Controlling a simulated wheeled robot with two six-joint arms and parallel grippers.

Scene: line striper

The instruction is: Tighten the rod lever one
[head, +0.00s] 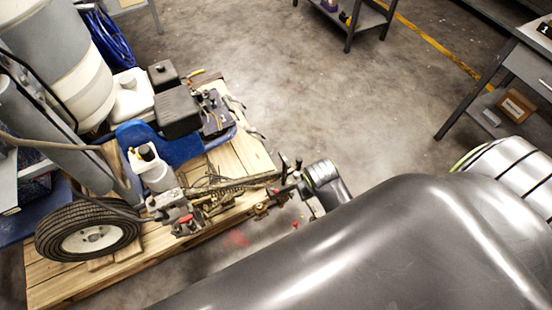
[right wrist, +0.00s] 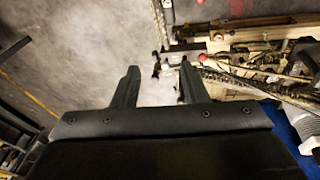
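The line striper's rod and linkage assembly (head: 235,187) runs along the right side of the machine in the head view. A small dark lever-like part (right wrist: 157,64) shows near its end in the right wrist view, and a red knob (right wrist: 202,58) sits beside it. I cannot tell for certain which part is rod lever one. My right gripper (right wrist: 159,70) is open, with its two dark fingers apart. The small dark part appears in the gap between the fingertips; I cannot tell whether they touch it. My left gripper is not in view.
The striper stands on a wooden pallet (head: 50,280), with a tire (head: 88,232), a blue frame and a dark engine (head: 177,110). Work tables stand at the top and right of the head view. The concrete floor (head: 260,75) between is clear. My large grey arm covers the lower right.

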